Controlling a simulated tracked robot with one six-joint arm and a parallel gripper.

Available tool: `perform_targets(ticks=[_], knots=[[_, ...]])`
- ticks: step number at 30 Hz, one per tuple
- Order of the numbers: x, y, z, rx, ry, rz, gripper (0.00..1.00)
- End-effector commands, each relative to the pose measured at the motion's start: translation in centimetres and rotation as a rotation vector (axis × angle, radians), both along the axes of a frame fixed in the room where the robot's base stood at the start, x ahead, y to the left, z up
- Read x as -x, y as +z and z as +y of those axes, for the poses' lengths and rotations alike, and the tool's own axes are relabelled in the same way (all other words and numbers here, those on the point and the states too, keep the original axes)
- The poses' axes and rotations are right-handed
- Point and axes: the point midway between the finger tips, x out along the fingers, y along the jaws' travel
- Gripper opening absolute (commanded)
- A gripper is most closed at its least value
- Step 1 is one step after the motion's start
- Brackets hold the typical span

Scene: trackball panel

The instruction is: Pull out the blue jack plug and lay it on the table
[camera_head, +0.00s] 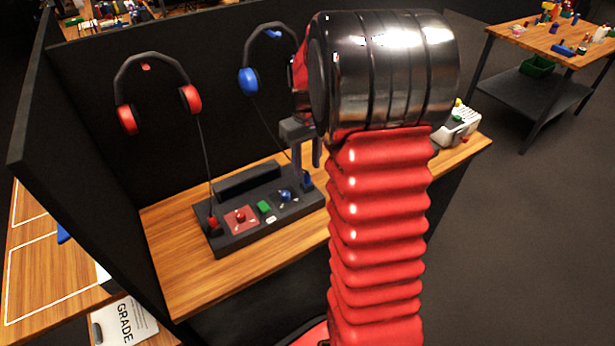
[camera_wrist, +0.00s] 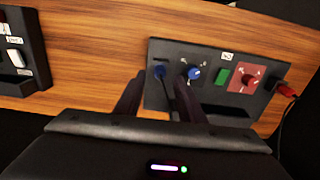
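The blue jack plug (camera_head: 306,180) sits in the right end of the dark trackball panel (camera_head: 232,238). In the wrist view the blue plug (camera_wrist: 159,71) is upright in the panel (camera_wrist: 203,52), with its dark cable running down between my fingers. My gripper (camera_head: 307,168) is above the panel's right end, fingers pointing down. In the wrist view my gripper (camera_wrist: 159,80) is open, with one finger on each side of the plug's line. No contact with the plug shows. The table (camera_head: 180,285) is wood.
A blue knob (camera_wrist: 194,73) is close to my right finger in the wrist view. A red plug (camera_head: 213,224) is at the panel's left end. Red (camera_head: 190,98) and blue headphones (camera_head: 249,80) hang on the dark partition. The table in front of the panel is clear.

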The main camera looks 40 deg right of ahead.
Motion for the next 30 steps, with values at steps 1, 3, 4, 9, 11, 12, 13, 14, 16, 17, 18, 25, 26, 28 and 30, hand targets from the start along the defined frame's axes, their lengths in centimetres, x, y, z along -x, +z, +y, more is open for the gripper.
perform_targets(ticks=[1, 3, 4, 9, 11, 12, 13, 14, 16, 17, 18, 25, 26, 28, 30], knots=[[0.0, -0.6, 0.0, -0.001, 0.000, 0.001, 0.36], [0.0, -1.3, 0.0, -0.001, 0.000, 0.002, 0.36], [0.0, -1.6, 0.0, -0.001, 0.000, 0.002, 0.36], [0.0, -3.3, 0.0, 0.000, 0.000, 0.001, 0.36], [0.0, -3.7, 0.0, 0.000, 0.000, 0.001, 0.36], [0.0, -3.9, 0.0, 0.000, 0.000, 0.001, 0.36], [0.0, -4.1, 0.0, 0.000, 0.001, 0.001, 0.36], [0.0, -4.2, 0.0, 0.000, 0.001, 0.000, 0.36], [0.0, -4.4, 0.0, 0.000, 0.001, 0.000, 0.36], [0.0, -4.4, 0.0, 0.000, 0.001, 0.000, 0.36], [0.0, -4.4, 0.0, 0.000, 0.001, -0.001, 0.36], [0.0, -4.4, 0.0, 0.000, 0.001, -0.001, 0.36], [0.0, -4.4, 0.0, 0.000, 0.001, -0.001, 0.36], [0.0, -4.4, 0.1, 0.000, 0.001, -0.001, 0.36], [0.0, -4.4, 0.1, 0.000, 0.001, -0.001, 0.36]])
